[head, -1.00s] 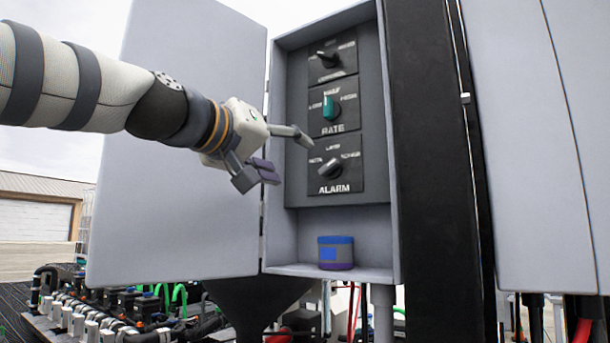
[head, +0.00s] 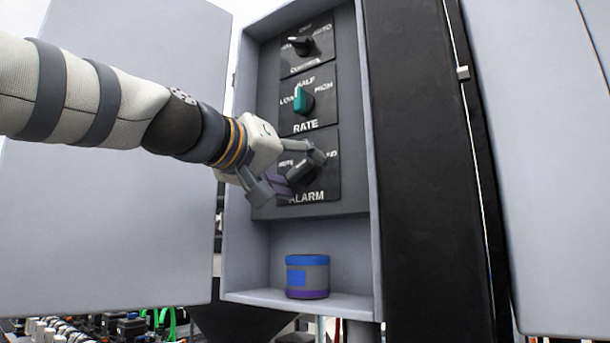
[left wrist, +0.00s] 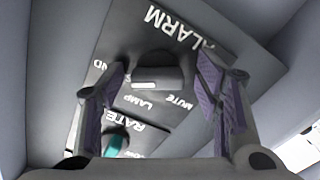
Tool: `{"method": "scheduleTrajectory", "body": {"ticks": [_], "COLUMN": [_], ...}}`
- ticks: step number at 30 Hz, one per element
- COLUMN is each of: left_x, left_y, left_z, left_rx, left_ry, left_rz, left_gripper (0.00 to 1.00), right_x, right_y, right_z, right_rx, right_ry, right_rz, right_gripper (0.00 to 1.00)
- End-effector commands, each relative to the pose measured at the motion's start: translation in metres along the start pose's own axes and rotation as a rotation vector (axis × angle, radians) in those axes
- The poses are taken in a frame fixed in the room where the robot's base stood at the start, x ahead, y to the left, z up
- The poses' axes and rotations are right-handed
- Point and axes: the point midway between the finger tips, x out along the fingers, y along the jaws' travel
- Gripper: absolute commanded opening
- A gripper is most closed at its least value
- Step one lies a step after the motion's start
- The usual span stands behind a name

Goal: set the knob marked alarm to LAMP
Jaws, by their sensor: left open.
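The alarm panel (head: 325,190) is the lowest of three dark panels in an open grey cabinet. Its dark knob (head: 302,172) is partly hidden by my left gripper (head: 292,174) in the head view. In the left wrist view the knob (left wrist: 160,70) shows with a white mark on the side towards the LAMP label (left wrist: 143,103); its exact setting is hard to tell. The MUTE label (left wrist: 180,100) also shows there. My left gripper (left wrist: 168,90) is open, its purple-padded fingers on either side of the knob; contact cannot be told. My right gripper is out of view.
Above sit the RATE panel's teal knob (head: 303,101) and a black knob (head: 301,45). A blue, grey and purple canister (head: 307,276) stands on the cabinet floor below. The open cabinet door (head: 110,220) is at the left, behind my arm.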

Motion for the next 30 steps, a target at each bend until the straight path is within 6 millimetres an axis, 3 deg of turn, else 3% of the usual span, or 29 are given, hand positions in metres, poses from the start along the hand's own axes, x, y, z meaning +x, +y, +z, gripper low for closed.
{"method": "scheduleTrajectory", "body": {"ticks": [5,12,23,30], "left_x": [-0.0006,-0.0003,0.0003,0.0004], "left_y": [0.0006,0.0003,0.0000,-0.0001], "left_z": [-0.0008,-0.0004,0.0003,0.0005], "left_rx": [0.001,0.000,-0.046,-0.203], "left_ry": [0.002,0.001,0.000,0.000], "left_rz": [0.001,0.000,0.000,0.000], "left_gripper": [0.58,0.10,0.10,0.10], "right_x": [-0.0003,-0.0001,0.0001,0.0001], "right_y": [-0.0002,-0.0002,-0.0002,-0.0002], "right_z": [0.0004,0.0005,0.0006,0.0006], "right_rx": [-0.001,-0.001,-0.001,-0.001], "right_ry": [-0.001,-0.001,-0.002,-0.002], "right_rz": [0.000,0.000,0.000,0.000], "right_gripper": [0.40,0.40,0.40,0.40]}}
